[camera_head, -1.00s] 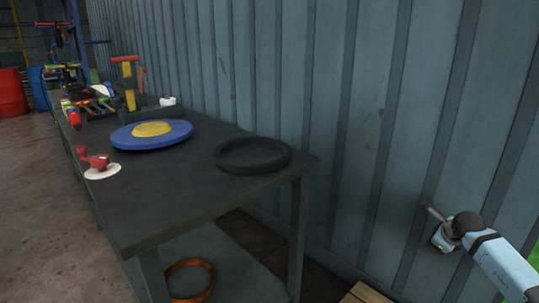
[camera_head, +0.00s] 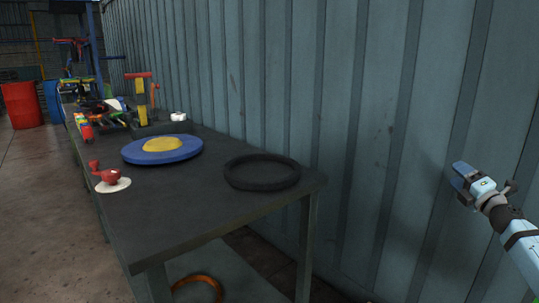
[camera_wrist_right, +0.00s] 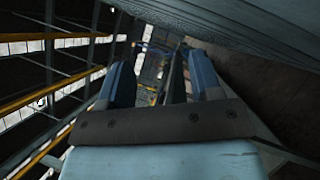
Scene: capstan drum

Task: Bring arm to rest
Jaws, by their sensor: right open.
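My right gripper (camera_head: 463,181) is at the right of the head view, in front of the corrugated wall and well to the right of the table. It is open and holds nothing. In the right wrist view its two blue fingers (camera_wrist_right: 160,85) stand apart with nothing between them. My right arm comes in from the lower right edge of the head view. My left gripper is not in view.
The dark table (camera_head: 200,225) carries a black ring (camera_head: 262,182), a blue disc with a yellow centre (camera_head: 162,149) and a red-handled part on a white disc (camera_head: 110,180). An orange ring (camera_head: 197,281) lies below. The corrugated wall (camera_head: 350,120) is close behind my right gripper.

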